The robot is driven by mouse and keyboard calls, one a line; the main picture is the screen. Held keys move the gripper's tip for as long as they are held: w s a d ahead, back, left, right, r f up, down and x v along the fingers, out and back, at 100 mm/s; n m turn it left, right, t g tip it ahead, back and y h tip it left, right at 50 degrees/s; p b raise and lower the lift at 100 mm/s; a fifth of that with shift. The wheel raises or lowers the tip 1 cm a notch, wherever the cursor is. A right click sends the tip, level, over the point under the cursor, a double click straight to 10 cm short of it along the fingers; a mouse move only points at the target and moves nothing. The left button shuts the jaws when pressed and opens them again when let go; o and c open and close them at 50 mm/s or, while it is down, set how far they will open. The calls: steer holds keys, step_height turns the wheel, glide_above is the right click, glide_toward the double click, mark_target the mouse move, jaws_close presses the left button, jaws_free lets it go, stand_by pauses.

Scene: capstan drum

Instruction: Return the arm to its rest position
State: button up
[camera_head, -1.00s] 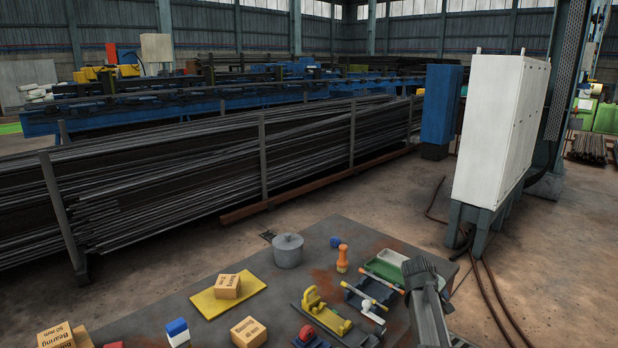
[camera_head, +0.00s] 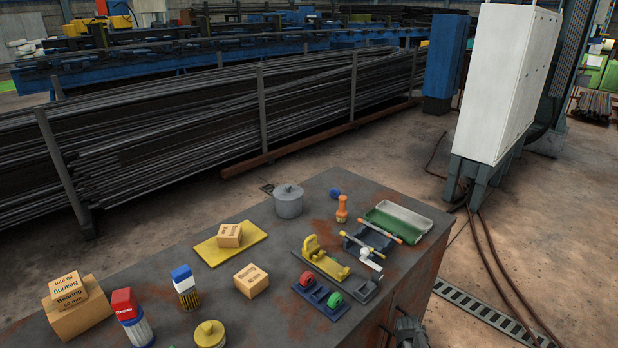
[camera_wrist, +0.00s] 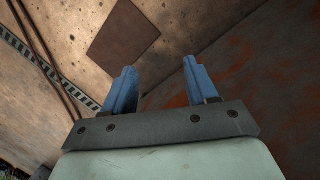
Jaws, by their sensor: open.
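My gripper (camera_wrist: 160,88) shows in the wrist view with its two blue fingers spread apart and nothing between them. Beyond the fingers are the concrete floor and the rust-stained side of the workbench. In the head view only a dark part of my arm shows at the bottom edge, right of the bench's front side; the fingertips cannot be made out there. The workbench (camera_head: 330,205) carries the parts and stands clear of my arm as far as I can see.
On the bench are a grey lidded pot (camera_head: 288,202), a green tray (camera_head: 398,222), a yellow clamp-like fixture (camera_head: 320,258), an orange-handled tool (camera_head: 342,209) and several cardboard boxes (camera_head: 250,281). A floor grate (camera_head: 485,312) and cables lie right of the bench. A white cabinet (camera_head: 507,85) stands behind.

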steer(key=s+a+f+g, duration=0.1)
steer(key=s+a+f, duration=0.3)
steer(key=s, duration=0.4)
steer(key=s+a+f+m+g+y, duration=0.1)
steer(key=s+a+f+g, duration=0.1)
steer(key=s+a+f, duration=0.2)
steer(key=s+a+f+g+y, duration=0.1)
steer(key=s+a+f, duration=0.3)
steer(key=s, duration=0.9)
step_height(320, 180, down, 3)
steer(key=shift+a+r+m+g, duration=0.1)
steer(key=shift+a+m+g, duration=0.3)
steer(key=shift+g, duration=0.3)
steer(key=shift+s, duration=0.1)
